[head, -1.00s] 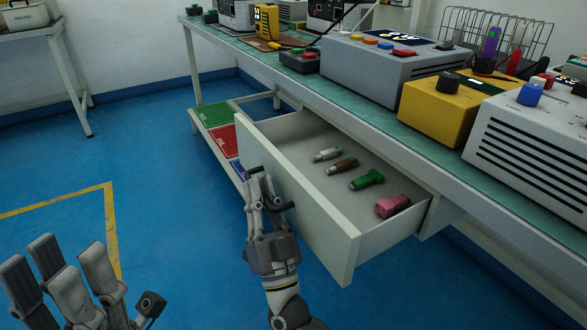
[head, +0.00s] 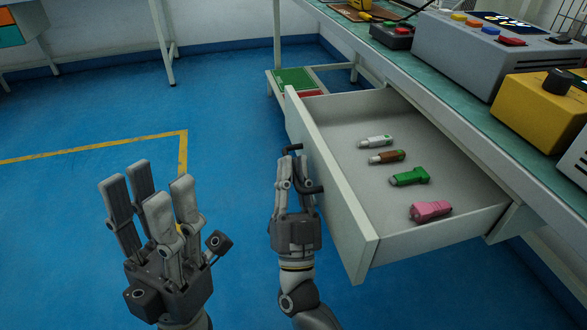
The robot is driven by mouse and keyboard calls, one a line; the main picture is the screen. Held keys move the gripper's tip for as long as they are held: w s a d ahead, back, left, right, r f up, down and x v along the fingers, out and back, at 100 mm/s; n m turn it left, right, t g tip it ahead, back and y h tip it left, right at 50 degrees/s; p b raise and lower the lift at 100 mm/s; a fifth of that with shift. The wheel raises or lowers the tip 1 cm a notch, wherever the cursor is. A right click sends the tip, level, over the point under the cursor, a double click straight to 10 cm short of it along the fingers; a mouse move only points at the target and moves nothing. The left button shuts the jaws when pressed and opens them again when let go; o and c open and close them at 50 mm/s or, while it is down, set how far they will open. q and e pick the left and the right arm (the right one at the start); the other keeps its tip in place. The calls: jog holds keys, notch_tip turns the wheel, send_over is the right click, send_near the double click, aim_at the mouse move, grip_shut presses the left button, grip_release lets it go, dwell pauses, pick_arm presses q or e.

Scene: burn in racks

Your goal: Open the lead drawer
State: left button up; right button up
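The lead drawer (head: 345,195) stands pulled out from under the workbench. The fingers hide most of the handle bar. My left gripper (head: 150,195) is open and empty above the floor, left of the drawer and apart from it.
The workbench (head: 470,118) carries a grey instrument (head: 455,60), a yellow box (head: 535,110) and a small dark button box (head: 393,36). A low shelf with a green mat (head: 293,78) is behind the drawer. The blue floor at left is clear.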

dwell(0.3)
jog(key=v, duration=1.2)
